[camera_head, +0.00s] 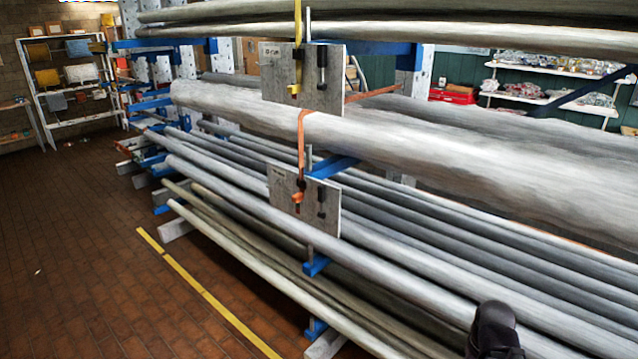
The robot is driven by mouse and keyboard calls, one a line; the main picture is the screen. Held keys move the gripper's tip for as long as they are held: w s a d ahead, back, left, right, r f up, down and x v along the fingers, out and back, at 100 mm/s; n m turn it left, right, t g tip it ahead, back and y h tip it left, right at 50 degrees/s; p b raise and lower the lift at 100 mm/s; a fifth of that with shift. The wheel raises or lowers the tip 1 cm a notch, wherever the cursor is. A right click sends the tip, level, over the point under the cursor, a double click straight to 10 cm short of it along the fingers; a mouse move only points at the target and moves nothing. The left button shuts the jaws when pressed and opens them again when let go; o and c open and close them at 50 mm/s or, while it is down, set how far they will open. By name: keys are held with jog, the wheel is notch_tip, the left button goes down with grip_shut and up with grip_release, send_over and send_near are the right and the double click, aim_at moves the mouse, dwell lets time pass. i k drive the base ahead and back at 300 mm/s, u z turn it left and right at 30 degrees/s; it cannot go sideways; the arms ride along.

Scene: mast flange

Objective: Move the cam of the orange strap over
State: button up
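The orange strap (301,145) hangs in front of a thick grey pole and runs down to the lower grey plate (284,187). An orange end of it also shows behind the upper plate, running right over the pole. A black fitting (321,198) is at that plate's right. A black rounded part, apparently my gripper (495,325), rises from the bottom edge at right, well away from the cam. Its fingertips cannot be made out.
An upper plate (276,75) carries a yellow strap (298,30) and a black fitting (322,65). Long grey pipes (400,240) lie on blue rack arms (330,167) across the right. Brown floor (90,270) is clear at left, with a yellow line (215,303).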

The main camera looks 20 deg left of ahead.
aim_at(322, 189)
jog(key=u, duration=0.5)
jog(key=i, duration=0.85)
jog(key=u, duration=0.55)
